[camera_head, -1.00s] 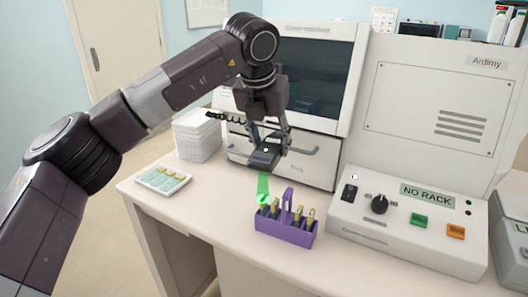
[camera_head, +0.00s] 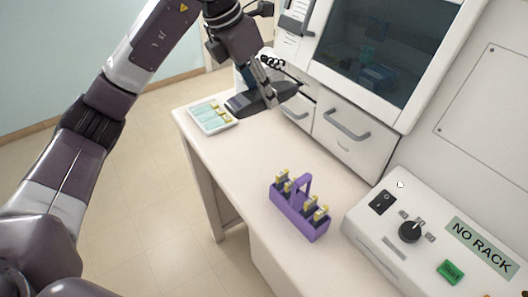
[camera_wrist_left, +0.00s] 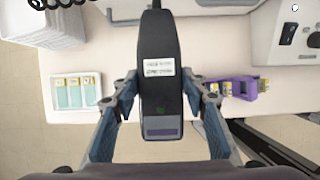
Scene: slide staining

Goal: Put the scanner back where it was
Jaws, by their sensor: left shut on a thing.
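The black handheld scanner (camera_head: 250,103) is held in my left gripper (camera_head: 277,92), above the back left part of the bench. In the left wrist view the scanner (camera_wrist_left: 160,70) lies between the two fingers of my left gripper (camera_wrist_left: 166,97), its white label facing the camera and its dark window end toward the bottom of the picture. A black coiled cable (camera_head: 271,62) shows behind the gripper. The scanner's resting place cannot be made out. My right gripper is not in view.
A tray of slides (camera_head: 205,108) lies at the bench's left edge, close to the scanner. A purple rack (camera_head: 296,215) with several slides stands mid-bench. A white stack (camera_wrist_left: 50,25) is at the back. The machine with a drawer handle (camera_head: 346,127) borders the right.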

